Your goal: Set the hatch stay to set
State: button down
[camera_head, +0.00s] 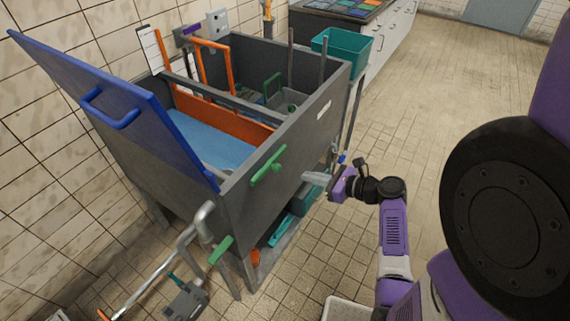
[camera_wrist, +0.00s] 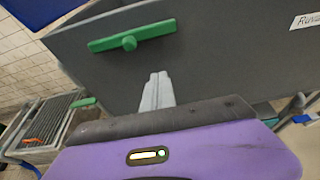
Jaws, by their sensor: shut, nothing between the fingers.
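A blue hatch lid (camera_head: 120,105) with a blue handle stands raised and tilted at the left end of a grey tank (camera_head: 290,150). No part is plainly marked as the hatch stay. A second green handle (camera_head: 220,250) is on the pipe below. My gripper (camera_head: 306,176) is shut and empty in front of the wall, right of the green bar handle. In the wrist view my fingers (camera_wrist: 157,90) are together below it.
A teal bin (camera_head: 341,52) hangs at the tank's far right corner. Orange frames (camera_head: 215,60) stand inside the tank. A bent grey pipe (camera_head: 190,232) and a grey box (camera_head: 186,300) are at the lower left. The tiled floor to the right is open.

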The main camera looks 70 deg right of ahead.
aim_at(274, 166)
jog(key=x, duration=1)
notch_tip(274, 166, up, 4)
jog(key=shift+d+p, duration=0.1)
jog(key=shift+p, duration=0.95)
